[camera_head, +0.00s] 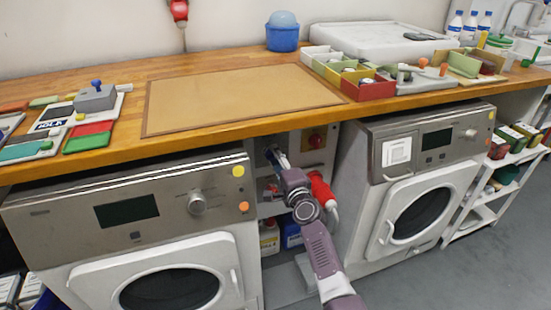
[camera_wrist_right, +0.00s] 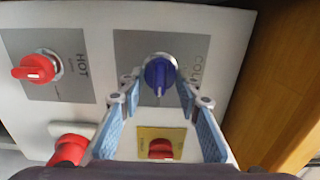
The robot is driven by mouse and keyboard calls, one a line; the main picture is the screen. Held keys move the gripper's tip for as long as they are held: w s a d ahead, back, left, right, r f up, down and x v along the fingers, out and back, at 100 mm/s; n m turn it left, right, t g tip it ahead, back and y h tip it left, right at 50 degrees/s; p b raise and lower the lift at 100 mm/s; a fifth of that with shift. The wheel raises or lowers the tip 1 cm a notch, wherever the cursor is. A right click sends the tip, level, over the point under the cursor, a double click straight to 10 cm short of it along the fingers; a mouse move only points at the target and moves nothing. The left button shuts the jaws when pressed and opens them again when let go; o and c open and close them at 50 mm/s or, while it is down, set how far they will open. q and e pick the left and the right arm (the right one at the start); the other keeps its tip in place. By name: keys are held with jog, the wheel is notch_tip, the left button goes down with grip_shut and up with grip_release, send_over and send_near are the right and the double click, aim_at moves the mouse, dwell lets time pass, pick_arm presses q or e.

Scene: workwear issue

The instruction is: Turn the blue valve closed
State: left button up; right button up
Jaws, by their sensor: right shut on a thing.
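The blue valve (camera_wrist_right: 159,72) sits on a grey plate marked COLD on a white panel in the right wrist view. Its handle points toward the bottom of that picture. My right gripper (camera_wrist_right: 160,84) has its two fingertips on either side of the handle and is shut on it. In the head view, my right gripper (camera_head: 274,157) reaches into the gap between the two machines, and it hides the blue valve there. My left gripper is not in view.
A red valve (camera_wrist_right: 34,68) on a plate marked HOT is left of the blue one. A red knob on a yellow plate (camera_wrist_right: 145,134) and a red connector (camera_wrist_right: 70,148) sit below. The wooden counter (camera_head: 215,135) overhangs the gap, with a washing machine (camera_head: 75,250) on the left.

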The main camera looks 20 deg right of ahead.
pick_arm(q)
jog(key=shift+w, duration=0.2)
pick_arm(e)
jog(key=shift+f, duration=0.1)
jog(key=o, duration=1.1)
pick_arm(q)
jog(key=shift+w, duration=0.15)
pick_arm(e)
jog(key=s, duration=1.2)
jog(key=shift+d, duration=0.2)
